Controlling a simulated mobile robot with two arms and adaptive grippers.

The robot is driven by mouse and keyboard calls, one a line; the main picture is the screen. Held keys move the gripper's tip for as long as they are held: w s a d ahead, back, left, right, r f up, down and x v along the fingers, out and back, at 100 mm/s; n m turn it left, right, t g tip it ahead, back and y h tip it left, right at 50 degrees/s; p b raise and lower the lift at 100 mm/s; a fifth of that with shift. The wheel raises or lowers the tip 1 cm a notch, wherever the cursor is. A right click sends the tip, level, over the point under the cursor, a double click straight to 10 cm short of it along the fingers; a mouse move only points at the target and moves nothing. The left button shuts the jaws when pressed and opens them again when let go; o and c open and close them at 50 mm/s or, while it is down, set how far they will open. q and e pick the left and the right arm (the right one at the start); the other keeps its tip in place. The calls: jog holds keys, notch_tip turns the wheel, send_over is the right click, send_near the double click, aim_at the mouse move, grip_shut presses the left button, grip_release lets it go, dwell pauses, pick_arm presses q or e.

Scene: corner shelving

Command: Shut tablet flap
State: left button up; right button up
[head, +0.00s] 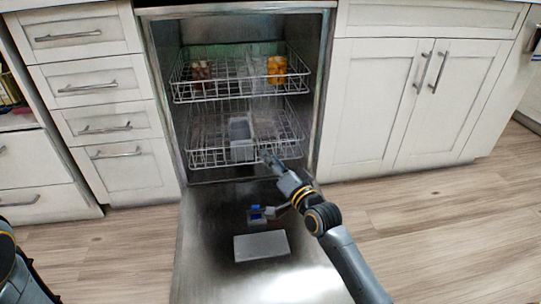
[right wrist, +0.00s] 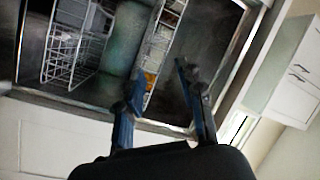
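The dishwasher door (head: 210,240) lies folded down with its inner side up. A small dispenser with a blue tablet (head: 256,211) sits on it, and what looks like its raised grey flap (head: 284,209) stands to the right, partly behind my right arm. A flat grey rectangular panel (head: 262,246) lies nearer on the door. My right gripper (head: 267,158) is above and beyond the dispenser, in front of the lower rack. In the right wrist view its fingers (right wrist: 160,72) are apart with nothing held. The dispenser cannot be made out there. My left gripper is not visible.
The lower rack (head: 205,157) holds a grey basket (head: 241,140). The upper rack (head: 190,98) holds an orange item (head: 277,69) and brown items (head: 201,72). White drawers (head: 105,127) and cupboards (head: 380,100) flank the opening. Floor is clear on the right.

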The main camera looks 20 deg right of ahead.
jog(key=shift+s+a+r+n+t, duration=0.2)
jog(key=shift+s+a+r, duration=0.1)
jog(key=shift+r, duration=0.2)
jog(key=shift+s+a+r+n+t, duration=0.1)
jog(key=shift+s+a+r+t, duration=0.15)
jog(key=shift+r, duration=0.25)
